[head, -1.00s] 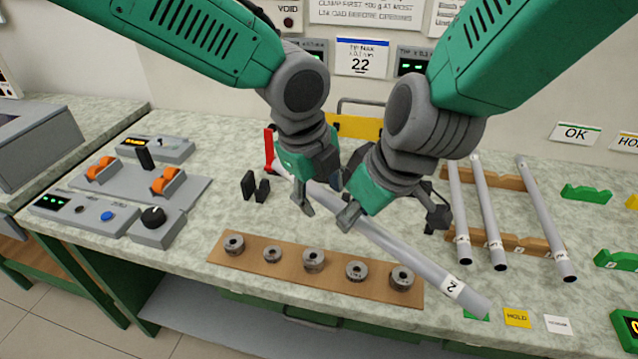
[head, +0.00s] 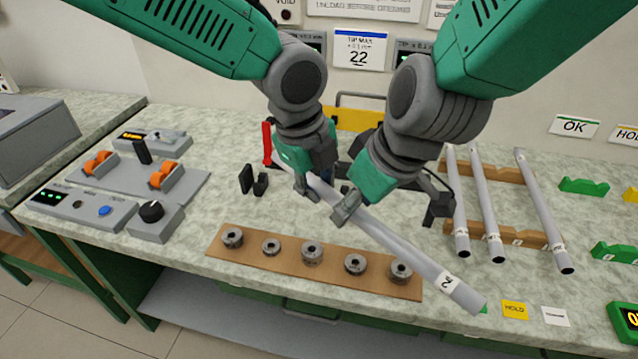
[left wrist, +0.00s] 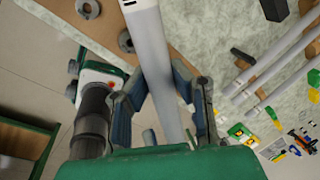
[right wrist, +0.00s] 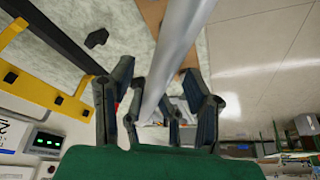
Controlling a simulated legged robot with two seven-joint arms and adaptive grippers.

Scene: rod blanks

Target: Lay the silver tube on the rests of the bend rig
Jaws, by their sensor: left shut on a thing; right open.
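The silver tube (head: 415,262) is a long, slightly tilted rod with a white label near its front right end. My left gripper (head: 308,187) is shut on it near its far left end; the tube also shows between the fingers in the left wrist view (left wrist: 158,70). My right gripper (head: 393,207) is open, with its fingers on either side of the tube further along. The right wrist view shows the tube (right wrist: 175,55) passing between those spread fingers. The bend rig (head: 190,197) is a grey plate at left with orange rests (head: 163,174), which hold no tube.
A brown board (head: 290,266) with several metal rings lies below the tube. Three more tubes (head: 487,205) lie on wooden racks at right. A red-handled thing (head: 267,143) and small black blocks (head: 254,182) stand between the rig and my left gripper. Green holders (head: 583,186) are at far right.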

